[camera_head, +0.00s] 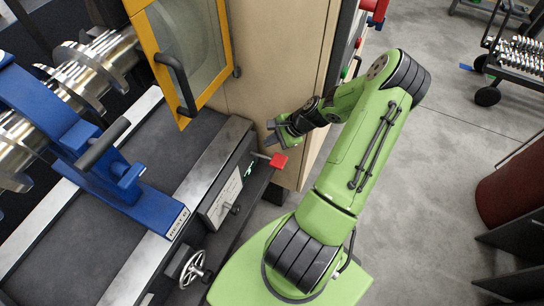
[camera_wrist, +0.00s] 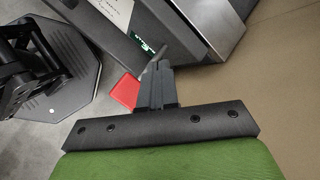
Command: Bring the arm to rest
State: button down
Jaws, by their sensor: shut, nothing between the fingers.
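My green arm reaches up and bends over to the left in the head view. My gripper (camera_head: 271,133) hangs at the side of the machine, empty and with its fingers together. In the wrist view my gripper (camera_wrist: 158,62) shows its dark fingers side by side with nothing between them. A red-knobbed lever (camera_head: 278,160) sticks out of the machine just below the gripper. The red knob (camera_wrist: 126,91) also shows left of the fingers in the wrist view. I cannot tell whether the fingers touch the lever.
A lathe-like machine with a blue rest (camera_head: 85,140) and a handwheel (camera_head: 193,270) fills the left side. A yellow-framed door (camera_head: 222,40) and a beige cabinet (camera_head: 285,50) stand behind the gripper. Open grey floor (camera_head: 440,140) lies right of my arm, with a cart (camera_head: 519,55) beyond.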

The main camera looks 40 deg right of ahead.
dwell(0.3)
jog(key=s+a+r+n+g+h, duration=0.1)
jog(key=a+r+n+g+h, duration=0.1)
jog(key=a+r+n, duration=0.55)
jog(key=a+r+n+g+h, duration=0.2)
jog(key=a+r+n, duration=0.25)
jog(key=r, duration=0.55)
jog(key=s+a+r+n+t, duration=0.3)
jog(key=s+a+r+n, duration=0.5)
jog(key=s+a+r, duration=0.3)
jog(key=s, duration=0.3)
jog(key=shift+a+r+n, duration=0.2)
jog(key=shift+n, duration=0.2)
